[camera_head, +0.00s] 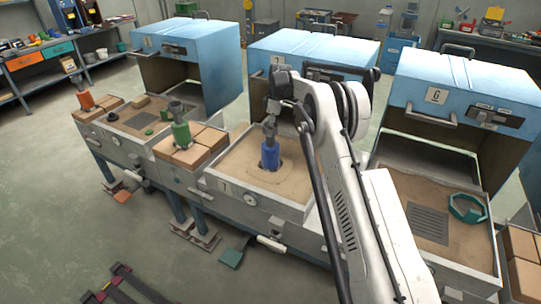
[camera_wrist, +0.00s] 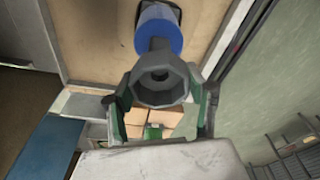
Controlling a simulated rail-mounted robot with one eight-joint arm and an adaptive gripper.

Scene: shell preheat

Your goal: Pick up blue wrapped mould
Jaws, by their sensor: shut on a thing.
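The blue wrapped mould (camera_head: 270,157) is upright at the sand bed (camera_head: 238,168) of the middle station. A dark patch shows around its lower end; I cannot tell whether it is clear of the sand. My gripper (camera_head: 271,122) is above it, at its grey top. In the wrist view, my gripper (camera_wrist: 160,103) has its fingers on both sides of the grey faceted cup (camera_wrist: 160,90). The blue body (camera_wrist: 158,32) shows beyond the cup. My gripper is shut on the mould.
A green wrapped mould (camera_head: 181,134) stands on bricks (camera_head: 205,142) to the left, and an orange one (camera_head: 85,99) stands farther left. Blue hoods (camera_head: 310,50) stand raised behind the beds. A green ring (camera_head: 467,208) lies on the right bed.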

